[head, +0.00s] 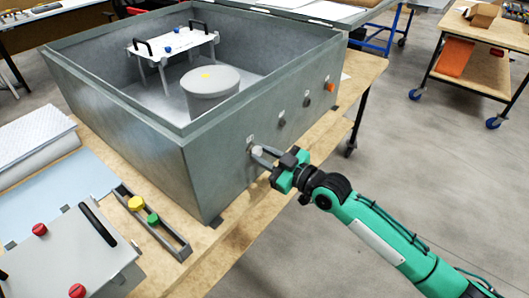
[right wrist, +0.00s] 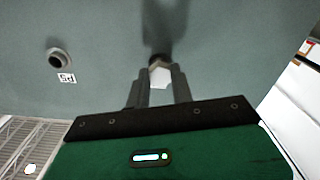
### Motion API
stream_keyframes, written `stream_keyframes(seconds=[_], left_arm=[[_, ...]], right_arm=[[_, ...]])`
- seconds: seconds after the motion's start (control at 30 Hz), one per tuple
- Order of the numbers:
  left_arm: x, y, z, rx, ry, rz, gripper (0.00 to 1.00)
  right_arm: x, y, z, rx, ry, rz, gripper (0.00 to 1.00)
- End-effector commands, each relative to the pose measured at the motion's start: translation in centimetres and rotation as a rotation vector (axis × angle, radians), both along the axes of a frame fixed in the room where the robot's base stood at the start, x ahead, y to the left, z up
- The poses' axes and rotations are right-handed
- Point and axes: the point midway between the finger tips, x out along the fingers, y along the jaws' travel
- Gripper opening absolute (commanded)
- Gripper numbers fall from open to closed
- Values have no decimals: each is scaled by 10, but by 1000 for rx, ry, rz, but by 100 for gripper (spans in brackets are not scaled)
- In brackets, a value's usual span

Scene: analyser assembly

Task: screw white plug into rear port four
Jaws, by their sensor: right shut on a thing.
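The grey metal box (head: 200,170) stands on the wooden table, with a row of ports along its outer right wall. My right gripper (head: 264,157) is at the nearest port of that row, its two fingers shut on the white plug (head: 257,151). In the right wrist view the white plug (right wrist: 160,77) shows a hexagonal pale end between the fingertips (right wrist: 160,85). A dark ring shows just behind it at the wall, so the plug is at the port; how deep it sits is hidden. My left gripper is not in view.
Further ports show along the wall: a dark one (head: 281,122), another dark one (head: 306,101) and an orange plug (head: 331,87). An open port (right wrist: 59,58) with a small label (right wrist: 67,78) lies left in the wrist view.

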Motion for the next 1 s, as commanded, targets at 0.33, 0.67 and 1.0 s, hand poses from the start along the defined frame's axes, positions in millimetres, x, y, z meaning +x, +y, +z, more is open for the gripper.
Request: stream_keyframes(seconds=[0.33, 0.67, 1.0], left_arm=[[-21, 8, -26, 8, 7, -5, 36], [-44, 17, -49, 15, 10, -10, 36], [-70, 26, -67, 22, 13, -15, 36]], right_arm=[[0, 0, 2, 121, 167, -1, 0], [0, 0, 2, 256, 351, -1, 0], [0, 1, 2, 409, 561, -2, 0]])
